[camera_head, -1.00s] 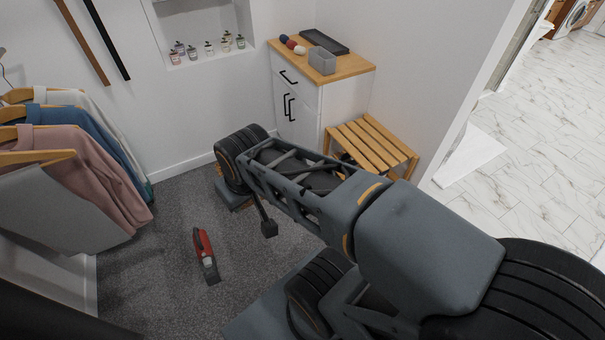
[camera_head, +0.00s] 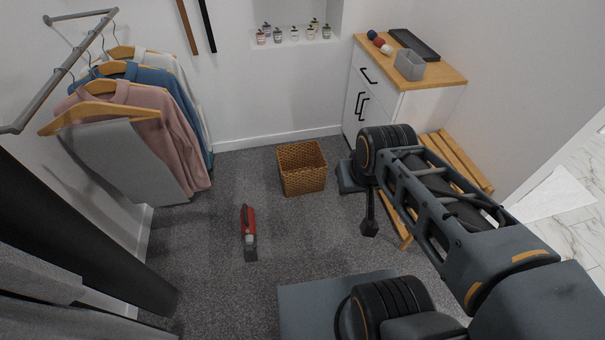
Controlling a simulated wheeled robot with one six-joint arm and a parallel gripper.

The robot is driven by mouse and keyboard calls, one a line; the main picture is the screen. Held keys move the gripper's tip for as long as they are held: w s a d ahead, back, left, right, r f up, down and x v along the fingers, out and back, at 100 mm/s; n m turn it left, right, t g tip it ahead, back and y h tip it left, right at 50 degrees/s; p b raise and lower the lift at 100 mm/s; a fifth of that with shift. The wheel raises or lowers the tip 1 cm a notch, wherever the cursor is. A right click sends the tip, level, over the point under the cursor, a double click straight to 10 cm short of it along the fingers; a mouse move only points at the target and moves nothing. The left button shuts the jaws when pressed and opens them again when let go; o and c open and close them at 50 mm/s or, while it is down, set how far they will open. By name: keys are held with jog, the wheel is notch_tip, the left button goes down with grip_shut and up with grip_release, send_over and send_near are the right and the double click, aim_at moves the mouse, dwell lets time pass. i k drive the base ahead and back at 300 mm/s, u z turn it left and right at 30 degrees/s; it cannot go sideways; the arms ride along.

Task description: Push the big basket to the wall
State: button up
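A brown woven basket (camera_head: 302,178), open at the top, stands upright on the grey carpet in the middle of the view. It is in front of the back wall (camera_head: 240,90); carpet shows between its left side and the skirting. The floor right behind it is hidden. My arm reaches in from the lower right. The dark end of my gripper (camera_head: 369,228) hangs down to the right of the basket and apart from it. Its fingers are too small and dark to read.
A red handheld vacuum (camera_head: 249,230) lies on the carpet in front of the basket. Clothes (camera_head: 165,120) hang at the left. A white cabinet (camera_head: 385,100) and a slatted wooden bench (camera_head: 460,160) stand at the right, the bench partly behind my arm. Carpet between basket and clothes is clear.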

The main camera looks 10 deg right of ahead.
aim_at(302, 166)
jog(key=z, duration=0.1)
jog(key=i, duration=2.2)
jog(key=u, duration=0.25)
